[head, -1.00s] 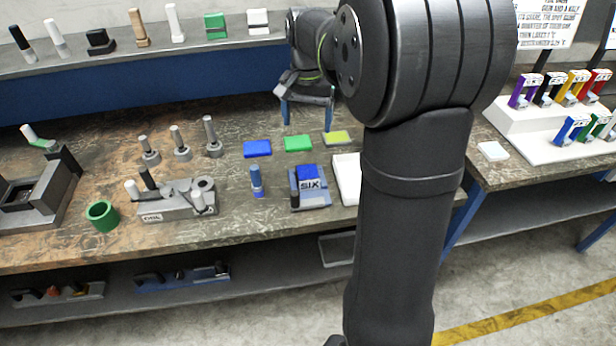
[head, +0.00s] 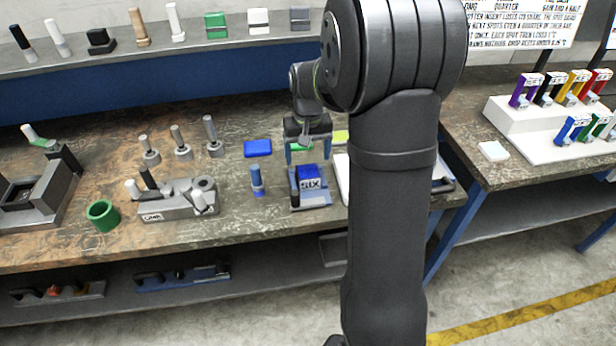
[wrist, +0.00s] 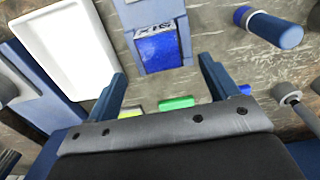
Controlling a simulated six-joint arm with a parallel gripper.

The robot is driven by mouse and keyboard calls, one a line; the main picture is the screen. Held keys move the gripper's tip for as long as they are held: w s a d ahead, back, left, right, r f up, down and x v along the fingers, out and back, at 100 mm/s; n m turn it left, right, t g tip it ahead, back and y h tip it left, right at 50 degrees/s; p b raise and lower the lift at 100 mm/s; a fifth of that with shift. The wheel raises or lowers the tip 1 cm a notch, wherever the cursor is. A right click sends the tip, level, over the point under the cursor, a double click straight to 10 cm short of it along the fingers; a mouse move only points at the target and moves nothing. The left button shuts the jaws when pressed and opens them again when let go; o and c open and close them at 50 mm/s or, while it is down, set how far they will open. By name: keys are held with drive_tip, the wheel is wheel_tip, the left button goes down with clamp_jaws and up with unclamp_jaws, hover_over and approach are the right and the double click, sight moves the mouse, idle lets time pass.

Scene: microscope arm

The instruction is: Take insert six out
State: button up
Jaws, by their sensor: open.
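Insert six is a bright blue piece (head: 308,172) seated in a grey-blue holder (head: 295,199) marked SIX, on the wooden bench. In the wrist view the blue insert (wrist: 158,47) and its upside-down SIX lettering show near the top centre, between the raised sides of the holder (wrist: 178,12). My gripper (head: 307,160) is open and empty, its two blue fingers apart, just behind and above the holder in the head view. In the wrist view my gripper (wrist: 163,75) has its fingers to either side of the insert's line, with no contact visible.
A white tray (wrist: 62,45) lies close beside the holder, partly hidden by my arm in the head view. A blue cylinder (head: 257,182) stands on the other side. Blue (head: 257,148) and green (wrist: 176,102) pads lie behind. A grey fixture (head: 178,203) stands further left.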

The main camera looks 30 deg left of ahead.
sight(308, 171)
wheel_tip(308, 171, down, 6)
drive_tip(key=shift+f, duration=0.25)
drive_tip(key=shift+w+r, duration=0.1)
clamp_jaws()
idle(0.4)
